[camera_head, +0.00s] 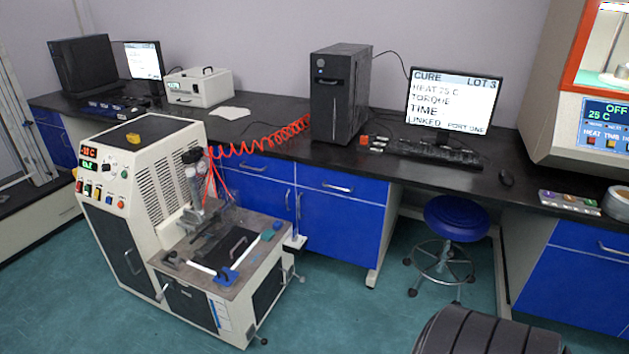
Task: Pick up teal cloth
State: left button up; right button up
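A small teal piece (268,235), which looks like the teal cloth, lies on the right edge of the grey work deck (212,287) of the rheometer (150,180). It is too small to tell whether it is folded. A blue piece (227,276) lies at the deck's front edge, beside a white bar. A black handle (238,247) stands out on the dark plate to the left of the teal piece. Neither of my grippers is in view.
A black bench with blue cabinets (345,221) runs behind the rheometer. A red coiled hose (262,140) stretches from the rheometer toward the black tower (338,92). A blue stool (456,218) stands to the right. A black ribbed shape (480,332) fills the bottom right. Front floor is clear.

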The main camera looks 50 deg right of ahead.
aim_at(269, 234)
jog(key=z, duration=1.3)
jog(key=i+l, duration=0.15)
jog(key=i, duration=0.2)
